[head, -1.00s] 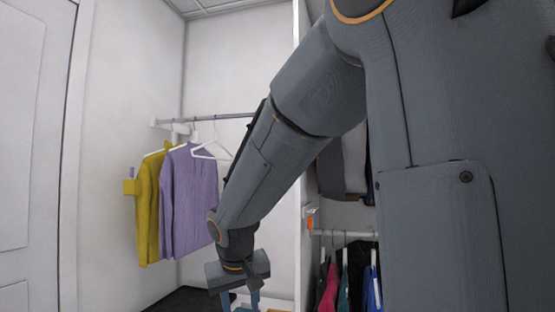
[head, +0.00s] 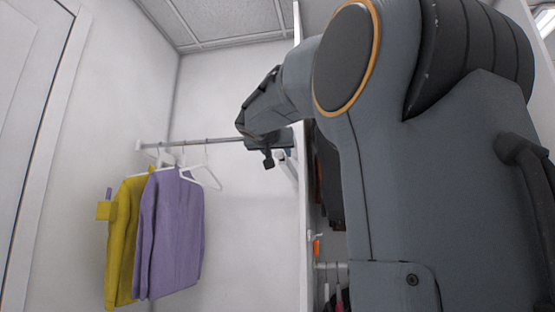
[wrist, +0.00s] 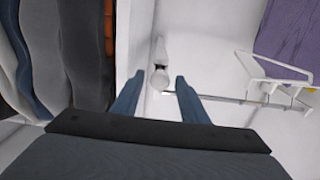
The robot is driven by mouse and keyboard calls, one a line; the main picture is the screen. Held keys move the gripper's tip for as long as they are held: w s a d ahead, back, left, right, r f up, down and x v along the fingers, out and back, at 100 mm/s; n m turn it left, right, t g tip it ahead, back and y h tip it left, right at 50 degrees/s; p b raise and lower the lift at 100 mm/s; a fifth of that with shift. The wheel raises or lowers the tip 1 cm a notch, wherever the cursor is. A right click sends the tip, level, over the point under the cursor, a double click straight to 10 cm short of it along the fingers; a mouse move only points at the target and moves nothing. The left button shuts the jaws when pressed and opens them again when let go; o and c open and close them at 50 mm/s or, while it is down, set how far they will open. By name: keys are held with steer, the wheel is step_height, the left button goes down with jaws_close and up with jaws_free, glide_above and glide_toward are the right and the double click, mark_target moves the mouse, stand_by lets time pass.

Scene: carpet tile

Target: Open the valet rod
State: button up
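In the wrist view a short white fitting with a rounded knob (wrist: 159,78), which looks like the valet rod, shows by the white side panel. My gripper (wrist: 160,83) is open, with its two blue fingers apart on either side of the knob in the picture. I cannot tell whether the knob lies between the fingers or beyond them, and no contact shows. In the head view my gripper (head: 284,160) is high by the panel at the right end of the hanging rail, partly hidden by my arm. I cannot make out the fitting there.
A metal rail (head: 190,141) carries a yellow sweater (head: 128,235), a purple sweater (head: 170,232) and an empty white hanger (head: 202,178). The white side panel (head: 302,215) divides this bay from one with dark clothes.

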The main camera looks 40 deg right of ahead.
steer(key=p+x, duration=0.1)
steer(key=x, duration=0.4)
jaws_close()
